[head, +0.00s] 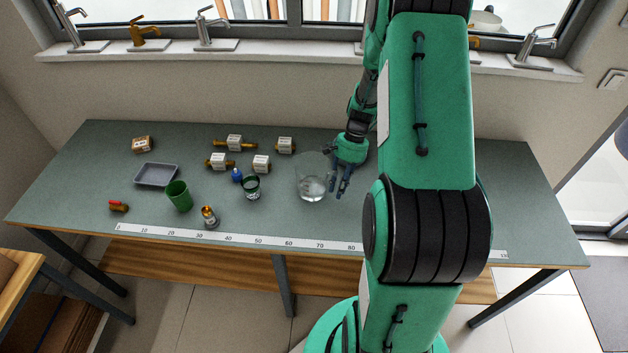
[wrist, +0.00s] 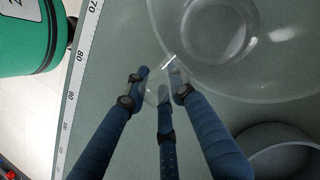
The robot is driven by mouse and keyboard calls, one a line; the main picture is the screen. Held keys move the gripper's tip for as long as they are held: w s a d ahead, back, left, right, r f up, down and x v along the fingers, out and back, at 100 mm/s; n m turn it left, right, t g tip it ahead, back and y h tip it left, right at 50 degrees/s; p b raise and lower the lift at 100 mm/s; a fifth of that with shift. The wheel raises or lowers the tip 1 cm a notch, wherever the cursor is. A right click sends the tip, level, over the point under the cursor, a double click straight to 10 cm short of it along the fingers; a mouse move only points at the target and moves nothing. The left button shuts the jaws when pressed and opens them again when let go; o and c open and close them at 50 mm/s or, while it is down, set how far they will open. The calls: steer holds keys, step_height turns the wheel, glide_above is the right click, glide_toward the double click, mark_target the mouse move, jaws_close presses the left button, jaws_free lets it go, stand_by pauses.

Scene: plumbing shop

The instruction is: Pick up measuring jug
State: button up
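The measuring jug (head: 311,180) is a clear, see-through vessel standing upright on the grey-green table, right of the small goods. Its round rim and base fill the upper right of the wrist view (wrist: 217,35). A small clear part, seemingly its handle (wrist: 157,95), sticks out toward my fingers. My gripper (head: 340,190) points down just right of the jug. In the wrist view its blue fingers (wrist: 160,78) are apart, with the clear part between or just beside their tips. Contact is hard to tell because the jug is transparent.
A grey round container (wrist: 278,150) stands near the jug, behind my arm in the head view. A green cup (head: 179,196), a small glass (head: 251,188), a grey tray (head: 156,174) and boxed fittings lie left. A ruler strip (head: 200,238) runs along the front edge.

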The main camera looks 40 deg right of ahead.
steer(key=shift+c, duration=0.5)
jaws_close()
steer(key=shift+r, duration=0.4)
steer(key=shift+r+p, duration=0.45)
steer(key=shift+r, duration=1.05)
steer(key=s+a+r+p, duration=0.1)
steer(key=s+a, duration=0.8)
steer(key=s, duration=0.4)
steer(key=shift+r, duration=0.15)
stand_by(0.4)
